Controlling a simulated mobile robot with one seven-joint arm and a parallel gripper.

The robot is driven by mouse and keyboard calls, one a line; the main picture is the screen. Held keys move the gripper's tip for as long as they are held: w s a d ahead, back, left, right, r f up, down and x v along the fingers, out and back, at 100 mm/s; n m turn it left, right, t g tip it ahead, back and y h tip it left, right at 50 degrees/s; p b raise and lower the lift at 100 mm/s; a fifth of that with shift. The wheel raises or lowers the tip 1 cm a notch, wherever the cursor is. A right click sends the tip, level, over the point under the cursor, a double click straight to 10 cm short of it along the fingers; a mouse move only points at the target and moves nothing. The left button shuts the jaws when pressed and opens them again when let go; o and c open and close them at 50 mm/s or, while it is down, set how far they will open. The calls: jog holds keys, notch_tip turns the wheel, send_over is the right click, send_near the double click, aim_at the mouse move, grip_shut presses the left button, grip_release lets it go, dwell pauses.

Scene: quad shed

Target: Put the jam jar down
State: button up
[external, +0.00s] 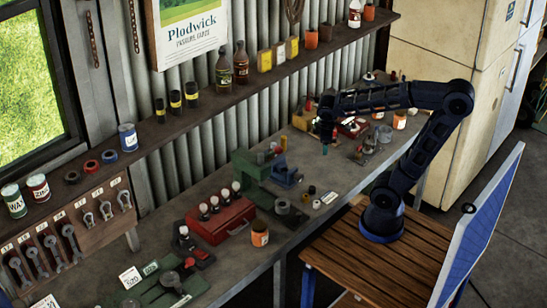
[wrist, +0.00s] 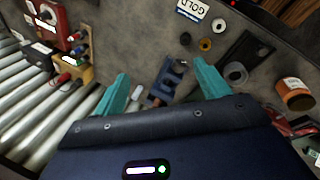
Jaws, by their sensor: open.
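A jar with orange-brown contents, a dark top and a pale label, which looks like the jam jar (external: 260,234), stands upright on the workbench near its front edge, just right of the red toolbox. It also shows at the right of the wrist view (wrist: 295,94), well outside my jaws. My gripper (external: 325,138) is over the far part of the bench, apart from that jar. In the wrist view its two teal fingers (wrist: 161,68) are spread, with nothing held between them. A blue notched fixture lies beyond the fingertips.
The blue fixture (external: 287,174) stands beside a green machine (external: 250,165). The red toolbox (external: 221,219) carries several bulbs. Small rings and a "GOLD" card (wrist: 193,9) lie nearby. Another orange labelled container (external: 399,120) stands farther back. A shelf runs along the corrugated wall.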

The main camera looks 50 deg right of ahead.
jog(key=s+d+r+m+t+y, duration=0.2)
jog(key=s+d+m, duration=0.3)
jog(key=d+m, duration=0.1)
jog(key=shift+d+r+m+t+y, duration=0.3)
jog(key=shift+d+r+m+t, duration=0.1)
jog(key=shift+m, duration=0.2)
dwell(0.8)
